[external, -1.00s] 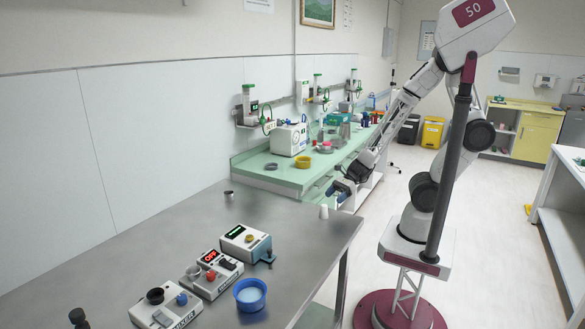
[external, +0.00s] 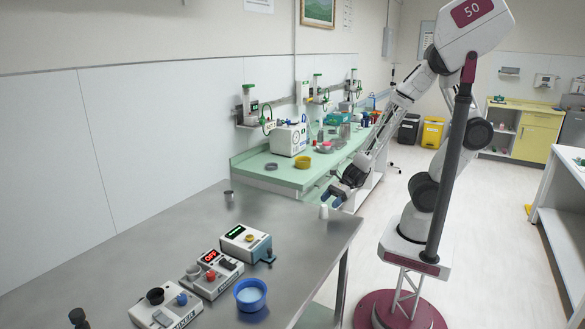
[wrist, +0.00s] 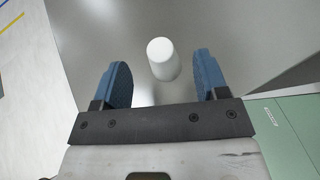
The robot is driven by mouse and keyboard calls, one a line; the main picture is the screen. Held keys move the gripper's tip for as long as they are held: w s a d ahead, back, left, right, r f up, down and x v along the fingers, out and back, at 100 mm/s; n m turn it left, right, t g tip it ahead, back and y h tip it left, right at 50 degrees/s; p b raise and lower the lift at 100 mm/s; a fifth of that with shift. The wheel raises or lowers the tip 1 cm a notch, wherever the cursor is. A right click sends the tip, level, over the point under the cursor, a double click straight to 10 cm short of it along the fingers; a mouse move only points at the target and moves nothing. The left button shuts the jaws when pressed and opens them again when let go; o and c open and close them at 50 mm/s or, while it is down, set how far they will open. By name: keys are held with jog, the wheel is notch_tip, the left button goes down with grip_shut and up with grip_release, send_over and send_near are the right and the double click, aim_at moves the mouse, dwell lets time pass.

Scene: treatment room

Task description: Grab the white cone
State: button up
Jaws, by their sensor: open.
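The white cone (external: 323,212) stands upright near the far right corner of the steel table (external: 185,240). In the wrist view the cone (wrist: 163,59) sits just ahead of the fingertips, between their lines, on the grey metal top. My gripper (external: 334,197) is open and empty, just above and beside the cone in the external view. In the wrist view its two blue fingers (wrist: 162,78) are spread apart with the cone clear of both.
Devices with a red display (external: 213,270) and a green display (external: 245,242), a blue bowl (external: 250,294) and a small metal cup (external: 229,196) stand on the table. A green counter (external: 290,177) adjoins behind. The table's right edge is close to the cone.

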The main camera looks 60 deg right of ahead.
aim_at(324, 211)
jog(key=shift+x, duration=1.65)
jog(key=c, duration=1)
